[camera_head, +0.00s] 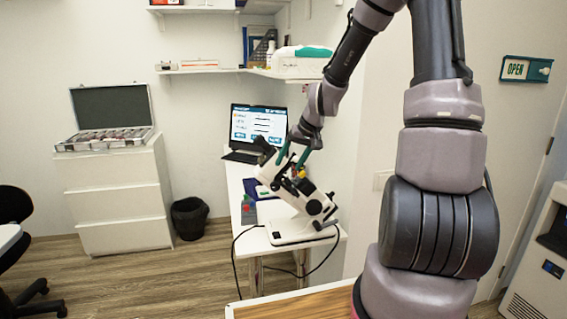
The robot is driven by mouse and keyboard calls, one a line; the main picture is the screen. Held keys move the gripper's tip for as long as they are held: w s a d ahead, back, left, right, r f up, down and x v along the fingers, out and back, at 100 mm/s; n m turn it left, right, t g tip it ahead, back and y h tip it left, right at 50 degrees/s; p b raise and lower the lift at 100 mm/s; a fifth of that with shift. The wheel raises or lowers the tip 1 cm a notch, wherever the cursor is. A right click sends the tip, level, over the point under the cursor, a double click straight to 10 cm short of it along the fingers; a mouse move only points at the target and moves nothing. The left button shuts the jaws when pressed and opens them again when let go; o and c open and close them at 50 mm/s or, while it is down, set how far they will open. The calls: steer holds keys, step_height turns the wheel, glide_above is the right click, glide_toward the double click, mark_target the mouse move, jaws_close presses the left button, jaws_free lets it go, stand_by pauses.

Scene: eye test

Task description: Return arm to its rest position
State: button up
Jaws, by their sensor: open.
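My arm (440,150) rises at the right, bends over the top of the picture and comes down towards the side desk. My gripper (291,160) is at its end, with green fingers that stand apart. It is over the desk, just above and behind a white instrument with a black eyepiece-like part (300,205). Small red and yellow bits show by the fingers; I cannot tell whether they belong to the instrument or touch the gripper. I see nothing clearly held.
A laptop (258,128) stands open behind the gripper. Shelves (200,71) with a white device (302,62) are above. A black cable hangs off the desk front. A white drawer unit (118,195) and a bin (189,217) stand left. The floor between is clear.

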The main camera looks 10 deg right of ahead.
steer(key=s+d+r+m+t+h, duration=0.1)
steer(key=s+d+r+m+t, duration=0.1)
steer(key=s+r, duration=2)
steer(key=s+m, duration=0.1)
steer(key=s, duration=0.2)
steer(key=shift+s+r+t+h, duration=0.15)
steer(key=shift+s+t+h, duration=0.15)
